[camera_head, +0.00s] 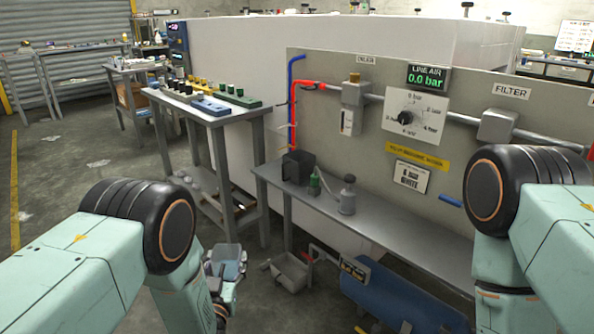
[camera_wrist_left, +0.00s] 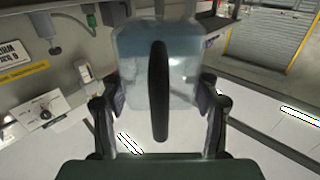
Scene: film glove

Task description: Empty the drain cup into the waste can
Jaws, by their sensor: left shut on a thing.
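A clear, bluish-tinted cup (camera_head: 228,262) is in my left gripper (camera_head: 222,283), low in front of the bench in the head view. In the left wrist view the cup (camera_wrist_left: 185,85) fills the middle, with a dark upright handle (camera_wrist_left: 159,90) facing the camera. The fingers of my left gripper (camera_wrist_left: 158,110) are shut on its two sides. Its upper part in that view looks bluer; I cannot tell how much liquid is inside. A dark open container (camera_head: 298,167), possibly the waste can, stands on the bench's left end, beyond the cup. My right gripper is out of view.
A grey bench (camera_head: 400,220) runs along the panel, with a green bottle (camera_head: 315,181) and a grey canister (camera_head: 347,196) on it. Below are a grey tray (camera_head: 290,271) and a blue tank (camera_head: 385,300). A side table (camera_head: 210,110) holds several parts.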

